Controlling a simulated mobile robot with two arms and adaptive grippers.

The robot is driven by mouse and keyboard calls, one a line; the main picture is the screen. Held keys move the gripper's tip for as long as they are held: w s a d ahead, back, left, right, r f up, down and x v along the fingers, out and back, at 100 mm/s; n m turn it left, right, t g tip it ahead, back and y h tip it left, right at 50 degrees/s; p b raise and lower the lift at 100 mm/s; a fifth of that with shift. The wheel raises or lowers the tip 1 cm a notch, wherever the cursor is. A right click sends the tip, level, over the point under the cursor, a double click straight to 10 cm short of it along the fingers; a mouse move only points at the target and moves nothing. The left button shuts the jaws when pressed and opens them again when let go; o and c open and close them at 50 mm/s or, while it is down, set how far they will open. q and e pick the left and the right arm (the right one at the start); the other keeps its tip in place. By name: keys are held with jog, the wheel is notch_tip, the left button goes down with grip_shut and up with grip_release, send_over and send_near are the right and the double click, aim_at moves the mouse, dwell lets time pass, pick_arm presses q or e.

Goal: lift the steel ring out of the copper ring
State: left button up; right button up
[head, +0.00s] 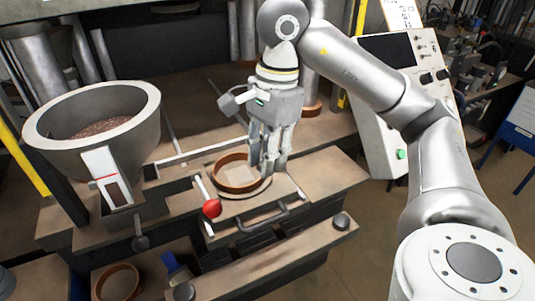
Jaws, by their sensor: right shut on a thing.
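The copper ring (228,181) is brown and sits on a pale round seat (243,194) of the press table in the middle of the head view. Inside it a pale flat surface shows. I cannot make out the steel ring apart from it; the fingers hide the right part. My right gripper (270,168) points down at the right wall of the copper ring. Its fingers are shut on a ring wall there, and I cannot tell which ring they grip. No gap under the copper ring is visible. My left gripper is not in view.
A large grey hopper (57,148) with brown grain stands at the left. A dark handle (262,219) is in front. Another brown ring (102,288) lies at lower left. A control panel (387,152) stands behind my right arm.

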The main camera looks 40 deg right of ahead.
jog(key=shift+r+p, duration=2.6)
jog(key=shift+r, duration=0.3)
jog(key=shift+f, duration=0.1)
